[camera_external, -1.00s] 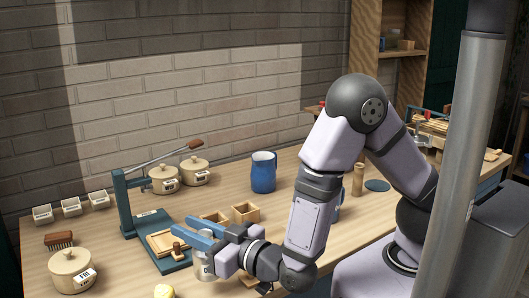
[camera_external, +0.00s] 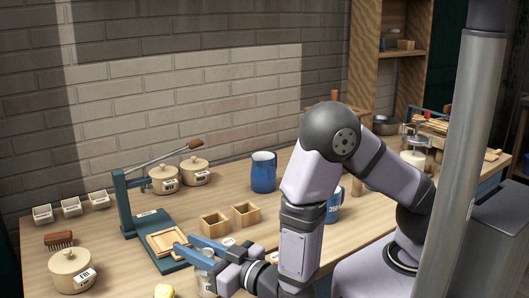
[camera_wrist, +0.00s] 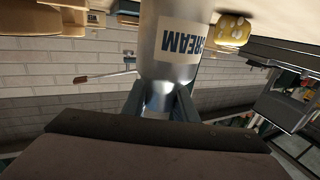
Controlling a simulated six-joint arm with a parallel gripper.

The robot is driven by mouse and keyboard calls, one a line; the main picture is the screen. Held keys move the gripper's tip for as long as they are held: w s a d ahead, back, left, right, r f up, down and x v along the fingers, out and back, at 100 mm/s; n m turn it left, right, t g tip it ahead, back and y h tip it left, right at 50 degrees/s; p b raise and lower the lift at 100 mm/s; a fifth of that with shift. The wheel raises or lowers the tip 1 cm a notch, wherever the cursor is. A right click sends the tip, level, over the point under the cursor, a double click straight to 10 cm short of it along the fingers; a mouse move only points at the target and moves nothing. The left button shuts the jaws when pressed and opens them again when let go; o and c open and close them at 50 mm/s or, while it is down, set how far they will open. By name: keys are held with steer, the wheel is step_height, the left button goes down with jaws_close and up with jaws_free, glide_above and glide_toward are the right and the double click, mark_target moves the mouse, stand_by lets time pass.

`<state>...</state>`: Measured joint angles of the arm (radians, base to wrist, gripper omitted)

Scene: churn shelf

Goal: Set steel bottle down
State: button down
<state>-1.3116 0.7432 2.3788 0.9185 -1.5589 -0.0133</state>
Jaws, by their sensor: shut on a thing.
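The steel bottle (camera_external: 207,283) is at the front of the bench in the external view, mostly hidden behind my fingers. My gripper (camera_external: 190,243) reaches in from the right with its blue fingers shut around the bottle. In the wrist view the bottle (camera_wrist: 176,45) is large, grey and shiny, with a pale label reading "REAM" upside down, and the fingers (camera_wrist: 158,100) close on its narrower part. The bottle looks about upright. I cannot tell whether its base touches the wooden bench top (camera_external: 120,265).
A green press (camera_external: 150,222) with a wooden mould stands just left of my gripper. Two small wooden boxes (camera_external: 230,220) are behind it. A lidded pot (camera_external: 72,270) is at left, a blue jug (camera_external: 263,172) further back.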

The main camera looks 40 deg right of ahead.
mark_target(212, 257)
steer(key=shift+f, duration=0.2)
steer(key=c, duration=1.4)
jaws_free()
steer(key=shift+c, duration=0.2)
steer(key=shift+r, duration=0.1)
steer(key=shift+r, duration=0.15)
steer(key=b+v, duration=0.1)
steer(key=v, duration=0.5)
steer(key=shift+b, duration=0.4)
steer(key=shift+v, duration=0.8)
